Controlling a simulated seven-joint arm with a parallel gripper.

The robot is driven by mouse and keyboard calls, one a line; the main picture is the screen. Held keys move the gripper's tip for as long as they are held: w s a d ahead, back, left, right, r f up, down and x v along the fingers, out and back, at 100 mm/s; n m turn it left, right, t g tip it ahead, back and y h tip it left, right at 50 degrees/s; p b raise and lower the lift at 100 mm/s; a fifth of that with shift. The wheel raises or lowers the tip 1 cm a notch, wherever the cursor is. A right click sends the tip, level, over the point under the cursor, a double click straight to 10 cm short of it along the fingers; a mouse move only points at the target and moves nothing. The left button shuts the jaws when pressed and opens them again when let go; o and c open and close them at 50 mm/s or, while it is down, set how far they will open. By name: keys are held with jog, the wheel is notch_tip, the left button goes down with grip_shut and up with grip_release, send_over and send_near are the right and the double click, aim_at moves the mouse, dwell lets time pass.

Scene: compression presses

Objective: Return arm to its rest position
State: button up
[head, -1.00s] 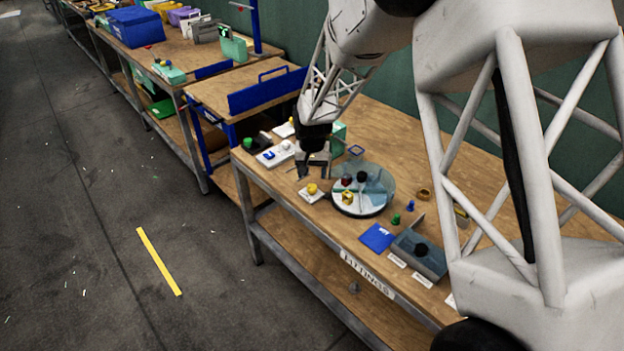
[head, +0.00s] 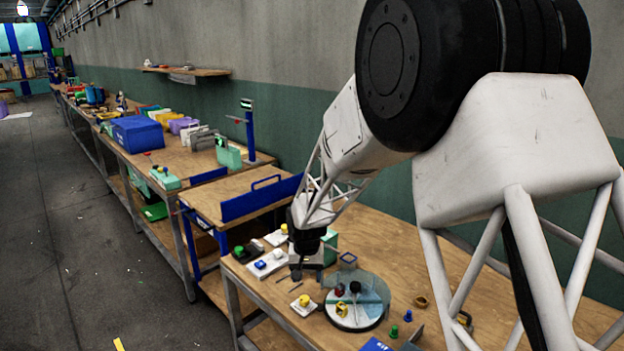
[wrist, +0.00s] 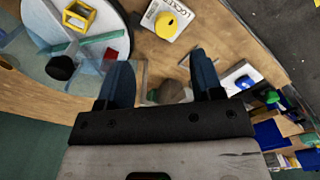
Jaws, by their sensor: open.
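My gripper (head: 298,268) hangs low over the workbench (head: 400,260), just left of the round turntable-like tray (head: 352,320). In the wrist view its two dark blue fingers (wrist: 162,75) are spread apart. A rounded grey-brown thing (wrist: 172,92) shows between them; I cannot tell what it is or how far below it lies. A white plate with a yellow knob (wrist: 166,24) and partly readable lettering lies beyond the fingertips. In the head view, this plate (head: 304,306) is below and slightly right of my gripper.
The tray carries a yellow frame-like piece (wrist: 77,15), a black knob (wrist: 60,68) and a clear curved cover. White boxes with blue (head: 263,264) and yellow (head: 283,230) buttons stand close to my gripper. A blue-railed cart (head: 250,205) and more benches lie beyond. The grey floor at left is open.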

jog(key=s+d+r+t, duration=0.1)
jog(key=s+d+r, duration=1.1)
jog(key=s+r, duration=0.45)
jog(key=s+d+r, duration=0.1)
jog(key=s+d, duration=0.1)
jog(key=s, duration=0.6)
jog(key=s+d+r+t, duration=0.1)
jog(key=s+d+r, duration=0.1)
jog(key=s, duration=0.6)
jog(key=s+d+r, duration=0.2)
jog(key=s+d, duration=0.2)
jog(key=s, duration=0.4)
jog(key=shift+s+d+t, duration=0.15)
jog(key=shift+d+t, duration=0.1)
jog(key=shift+t, duration=0.05)
